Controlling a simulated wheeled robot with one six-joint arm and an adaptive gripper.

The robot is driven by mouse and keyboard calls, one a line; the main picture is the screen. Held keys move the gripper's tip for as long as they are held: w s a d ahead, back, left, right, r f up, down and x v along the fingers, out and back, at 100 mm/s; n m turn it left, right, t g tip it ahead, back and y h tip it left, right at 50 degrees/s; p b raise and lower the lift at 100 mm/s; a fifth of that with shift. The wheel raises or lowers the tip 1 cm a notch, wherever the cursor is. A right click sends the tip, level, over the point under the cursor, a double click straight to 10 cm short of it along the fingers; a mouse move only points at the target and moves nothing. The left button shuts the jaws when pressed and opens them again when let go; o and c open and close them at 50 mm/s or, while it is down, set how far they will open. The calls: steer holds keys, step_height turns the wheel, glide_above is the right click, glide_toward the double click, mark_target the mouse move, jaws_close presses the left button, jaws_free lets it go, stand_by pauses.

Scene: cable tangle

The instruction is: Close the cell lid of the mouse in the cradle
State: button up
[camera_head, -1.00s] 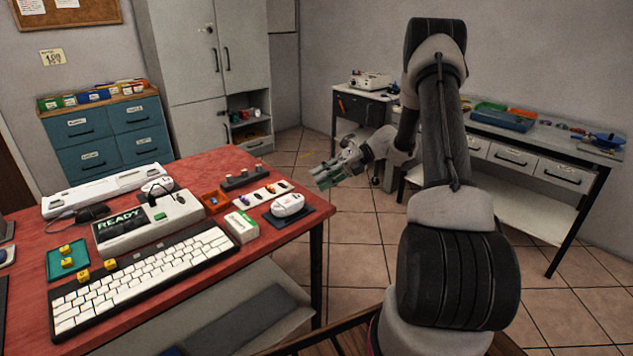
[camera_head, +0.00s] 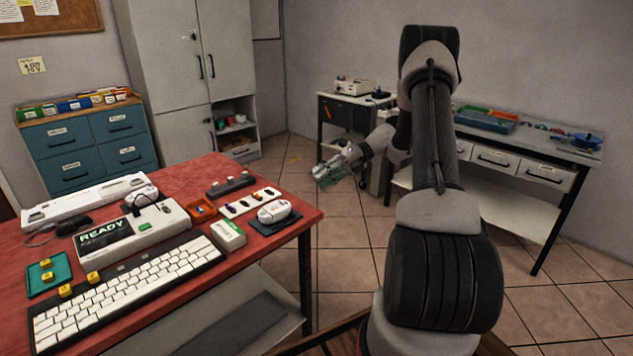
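A white mouse (camera_head: 274,212) lies on a dark blue-black base (camera_head: 289,224) near the right corner of the red table. A second white, mouse-like thing (camera_head: 141,195) sits at the back of a pale console (camera_head: 130,231) whose screen reads READY. I cannot tell for sure which of the two rests in the cradle. No cell lid can be made out on either at this size. My gripper (camera_head: 327,174) hangs past the table's right edge, behind and to the right of the nearer mouse and apart from it. Its fingers are too small to tell open from shut, and I see nothing held.
A white keyboard (camera_head: 125,291) lies along the red table's (camera_head: 190,176) front. A small white-green box (camera_head: 228,234), an orange tray (camera_head: 201,208) and a pale strip with small parts (camera_head: 250,201) crowd the nearer mouse. Open floor (camera_head: 345,235) separates this table from the bench (camera_head: 543,146) on the right.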

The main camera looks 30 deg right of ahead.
steer(key=w+v, duration=0.1)
steer(key=v, duration=0.8)
steer(key=shift+s, duration=0.45)
steer(key=shift+d, duration=0.1)
